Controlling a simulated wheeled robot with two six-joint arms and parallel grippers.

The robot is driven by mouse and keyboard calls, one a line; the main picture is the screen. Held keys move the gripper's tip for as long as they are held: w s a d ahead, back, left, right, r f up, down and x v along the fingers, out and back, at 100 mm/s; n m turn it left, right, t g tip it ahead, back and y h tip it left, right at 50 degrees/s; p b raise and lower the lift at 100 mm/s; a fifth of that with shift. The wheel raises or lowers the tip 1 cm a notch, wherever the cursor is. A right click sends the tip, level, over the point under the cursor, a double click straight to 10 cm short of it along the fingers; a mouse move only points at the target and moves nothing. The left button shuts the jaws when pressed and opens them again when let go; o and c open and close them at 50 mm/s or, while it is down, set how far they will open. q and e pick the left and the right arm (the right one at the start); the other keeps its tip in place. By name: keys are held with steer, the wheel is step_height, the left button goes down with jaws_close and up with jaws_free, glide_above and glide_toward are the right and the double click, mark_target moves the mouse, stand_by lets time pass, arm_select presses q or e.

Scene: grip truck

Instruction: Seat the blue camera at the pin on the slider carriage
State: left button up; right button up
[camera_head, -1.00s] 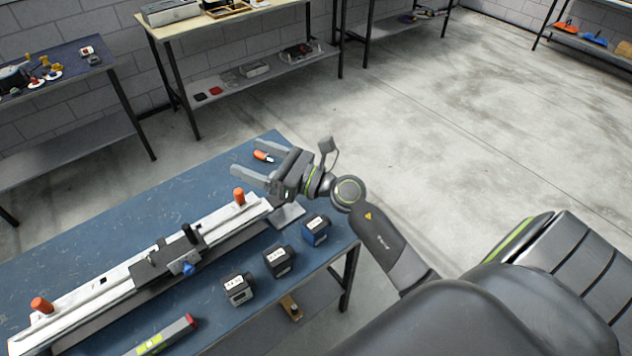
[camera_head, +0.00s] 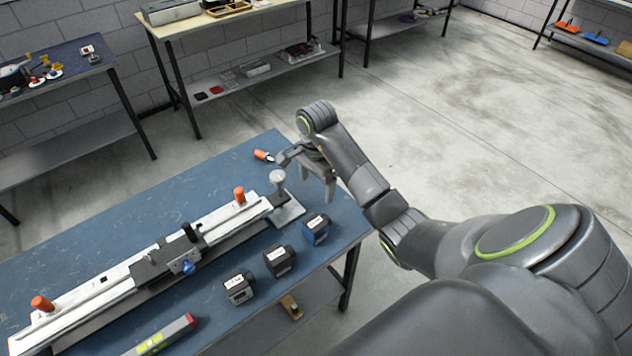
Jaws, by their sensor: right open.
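The blue camera (camera_head: 316,236) is a small dark box with blue sides and a pale label on top. It stands on the blue bench near the right end. The slider carriage (camera_head: 155,266) is a dark block on the long pale rail, left of the camera. A short black post (camera_head: 190,233), perhaps the pin, stands up from it, and a blue knob (camera_head: 188,267) is on its front side. My right gripper (camera_head: 317,190) is open and empty, fingers pointing down, just above and behind the blue camera. My left gripper is out of view.
Two similar dark cameras (camera_head: 279,261) (camera_head: 238,288) stand left of the blue one. The rail has orange knobs (camera_head: 239,195) (camera_head: 41,304). A level (camera_head: 158,337) lies in front, and an orange-handled tool (camera_head: 263,156) lies behind. The bench (camera_head: 180,190) is clear behind the rail.

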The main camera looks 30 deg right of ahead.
mark_target(316, 221)
step_height(316, 221, down, 12)
steer(key=b, duration=1.2)
step_height(316, 221, down, 4)
steer(key=shift+f+p, duration=0.1)
steer(key=shift+p, duration=0.65)
steer(key=shift+f, duration=0.55)
steer(key=c, duration=1.6)
steer(key=o, duration=1)
steer(key=shift+c, duration=0.2)
steer(key=c, duration=0.4)
steer(key=shift+w+r+p, duration=0.1)
steer(key=shift+r+p, duration=0.8)
steer(key=shift+r, duration=0.45)
